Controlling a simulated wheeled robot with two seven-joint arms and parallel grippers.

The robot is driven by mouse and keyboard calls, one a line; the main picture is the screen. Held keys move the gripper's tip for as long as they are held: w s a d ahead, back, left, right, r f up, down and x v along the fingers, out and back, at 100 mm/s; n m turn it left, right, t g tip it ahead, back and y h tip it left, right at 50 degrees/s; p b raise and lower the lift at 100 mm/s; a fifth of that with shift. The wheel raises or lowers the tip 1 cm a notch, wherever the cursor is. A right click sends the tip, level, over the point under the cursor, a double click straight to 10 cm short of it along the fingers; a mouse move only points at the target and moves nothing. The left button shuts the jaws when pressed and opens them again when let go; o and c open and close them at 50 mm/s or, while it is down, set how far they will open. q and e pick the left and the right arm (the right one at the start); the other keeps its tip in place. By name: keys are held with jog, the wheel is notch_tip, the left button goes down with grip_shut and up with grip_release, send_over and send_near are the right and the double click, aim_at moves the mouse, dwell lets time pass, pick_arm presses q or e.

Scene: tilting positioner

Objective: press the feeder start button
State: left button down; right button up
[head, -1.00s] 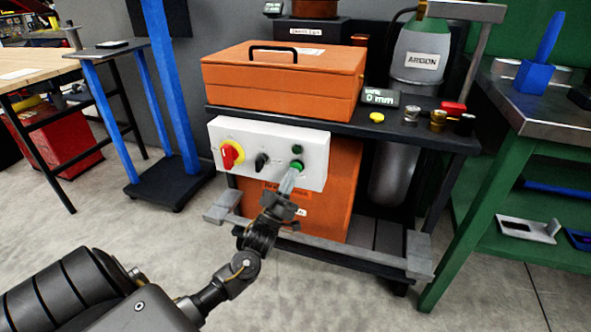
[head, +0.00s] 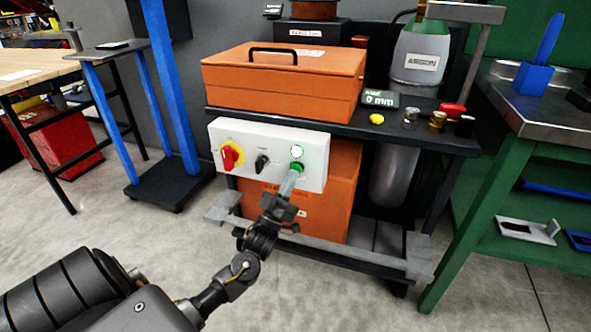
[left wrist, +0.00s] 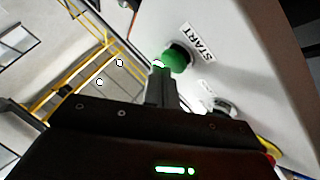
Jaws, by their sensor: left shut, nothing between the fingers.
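The white control panel (head: 226,139) is on the front of the dark cart. It carries a green start button (head: 297,167), a lit lamp (head: 297,152) just above it, a black selector knob (head: 262,161) and a red knob on a yellow ring (head: 231,155). My left gripper (head: 290,179) is shut and empty, its fingertips at the start button. In the left wrist view the fingertips (left wrist: 158,68) are beside the green button (left wrist: 177,60), next to a START label (left wrist: 197,43). They appear to touch it. My right gripper is not in view.
An orange case (head: 280,90) sits on the cart above the panel, with a small display (head: 380,98) reading 0 mm. A grey gas cylinder (head: 415,65) stands behind. A green workbench (head: 470,190) is at the right. Open floor lies in front.

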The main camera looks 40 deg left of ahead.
pick_arm(q)
jog(key=shift+s+d, duration=0.15)
jog(key=shift+s, duration=0.3)
jog(key=shift+s+d+p, duration=0.25)
jog(key=shift+s+p, duration=0.2)
jog(key=shift+s, duration=0.35)
jog(key=shift+s+d+p, duration=0.3)
jog(key=shift+s+p, duration=0.15)
jog(key=shift+s, duration=0.3)
jog(key=shift+s+d+p, duration=0.25)
jog(key=shift+s+p, duration=0.2)
jog(key=shift+s, duration=0.35)
